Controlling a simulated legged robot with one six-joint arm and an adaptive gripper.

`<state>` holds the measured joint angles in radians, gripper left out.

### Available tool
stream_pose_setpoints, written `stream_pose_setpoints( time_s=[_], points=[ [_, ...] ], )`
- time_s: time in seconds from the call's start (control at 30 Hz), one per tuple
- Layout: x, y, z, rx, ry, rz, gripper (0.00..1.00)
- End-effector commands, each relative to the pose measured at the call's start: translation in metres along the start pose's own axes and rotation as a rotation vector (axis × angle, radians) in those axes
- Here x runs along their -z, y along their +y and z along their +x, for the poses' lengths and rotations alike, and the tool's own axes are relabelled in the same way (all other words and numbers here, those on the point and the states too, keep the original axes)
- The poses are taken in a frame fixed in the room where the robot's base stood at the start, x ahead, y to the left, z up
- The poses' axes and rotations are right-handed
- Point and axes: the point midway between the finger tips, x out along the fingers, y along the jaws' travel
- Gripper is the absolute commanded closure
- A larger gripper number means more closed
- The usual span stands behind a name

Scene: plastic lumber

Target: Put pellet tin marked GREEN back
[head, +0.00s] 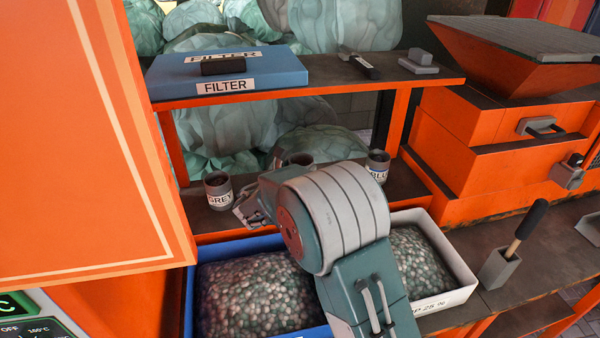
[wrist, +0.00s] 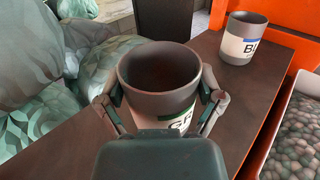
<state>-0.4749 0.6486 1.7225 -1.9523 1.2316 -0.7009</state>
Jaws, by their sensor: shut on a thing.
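The pellet tin (wrist: 160,82) is a dark grey open-topped cup with a white label; "GR" and a green stripe show, and the rest of the word is hidden by my gripper. My gripper (wrist: 163,100) is shut on it, one finger on each side. The tin is upright over the brown lower shelf (wrist: 75,150); I cannot tell whether its base touches. In the head view its rim (head: 300,159) shows behind my arm. The GREY tin (head: 218,190) stands to the left, and the BLUE tin (head: 378,165) to the right.
Below the shelf are a blue bin (head: 190,290) and a white bin (head: 462,265), both holding pellets. An upper shelf (head: 350,90) carries a blue FILTER box (head: 270,72). Large green bags (head: 215,110) stand behind. An orange panel (head: 90,150) fills the left.

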Motion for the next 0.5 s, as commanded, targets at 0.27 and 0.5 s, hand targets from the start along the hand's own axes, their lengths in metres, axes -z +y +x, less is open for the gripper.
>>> stream_pose_setpoints(
  time_s=[0.27,0.5],
  points=[
    [0.023,0.0,-0.001,0.0,0.001,0.0,0.64],
    [0.025,-0.001,-0.001,0.0,0.001,-0.001,0.0]
  ],
)
